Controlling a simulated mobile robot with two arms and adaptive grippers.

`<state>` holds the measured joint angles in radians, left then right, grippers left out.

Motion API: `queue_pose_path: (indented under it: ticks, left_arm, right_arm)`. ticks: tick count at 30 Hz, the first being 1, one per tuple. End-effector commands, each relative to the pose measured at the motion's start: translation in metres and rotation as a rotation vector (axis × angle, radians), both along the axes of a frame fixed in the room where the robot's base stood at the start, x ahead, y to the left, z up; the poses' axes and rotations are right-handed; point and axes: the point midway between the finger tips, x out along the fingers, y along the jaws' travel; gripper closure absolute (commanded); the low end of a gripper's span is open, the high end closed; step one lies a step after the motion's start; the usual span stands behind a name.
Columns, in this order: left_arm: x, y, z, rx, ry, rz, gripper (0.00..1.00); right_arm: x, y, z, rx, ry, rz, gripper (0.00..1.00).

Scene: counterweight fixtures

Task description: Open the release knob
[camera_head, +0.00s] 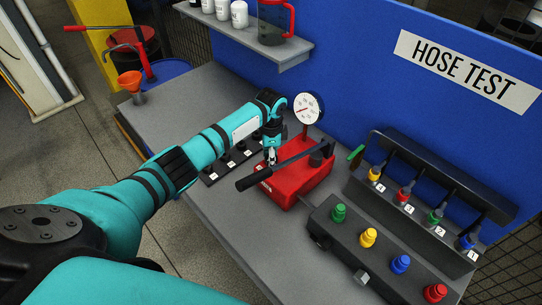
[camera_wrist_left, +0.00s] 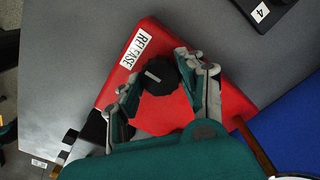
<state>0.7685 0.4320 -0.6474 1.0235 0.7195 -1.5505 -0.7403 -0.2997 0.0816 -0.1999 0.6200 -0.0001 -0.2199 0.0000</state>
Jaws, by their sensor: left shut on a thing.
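The red hand pump (camera_head: 300,184) sits on the grey bench, with a black lever handle (camera_head: 258,180) and a round gauge (camera_head: 307,109). In the left wrist view, the black round release knob (camera_wrist_left: 160,74) stands on the red pump body (camera_wrist_left: 170,115), beside a white "RELEASE" label (camera_wrist_left: 136,48). The knob has a pale mark on top. My left gripper (camera_head: 271,156) reaches down at the pump; the knob is hidden there in the head view. In the left wrist view my left gripper (camera_wrist_left: 157,69) is shut on the knob, one finger on each side. My right gripper is not in view.
A dark block with several coloured couplings (camera_head: 368,237) and a black rack with numbered hoses (camera_head: 420,200) stand right of the pump. A blue "HOSE TEST" panel (camera_head: 350,65) rises behind the bench.

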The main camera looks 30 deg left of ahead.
Motion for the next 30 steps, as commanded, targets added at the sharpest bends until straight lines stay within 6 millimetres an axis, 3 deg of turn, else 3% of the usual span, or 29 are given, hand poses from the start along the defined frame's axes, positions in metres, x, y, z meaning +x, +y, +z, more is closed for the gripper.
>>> queue_pose_path:
  ticks: [2,3,8,19,30]
  left_arm:
    - [0.001,0.000,0.002,0.000,-0.005,0.002,0.93]
    - [0.001,0.000,0.002,0.000,-0.005,0.002,0.57]
    - [0.001,0.000,0.001,-0.001,-0.003,0.001,0.38]
    - [0.001,0.000,0.009,-0.001,-0.003,-0.001,0.38]
    - [0.002,0.001,0.082,-0.001,-0.008,0.000,0.38]
  right_arm:
    - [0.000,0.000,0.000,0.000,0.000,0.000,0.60]
    - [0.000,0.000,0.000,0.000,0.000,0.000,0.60]
    - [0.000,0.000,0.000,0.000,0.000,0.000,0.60]
    - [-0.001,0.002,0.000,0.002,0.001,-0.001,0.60]
    - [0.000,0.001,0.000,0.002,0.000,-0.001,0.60]
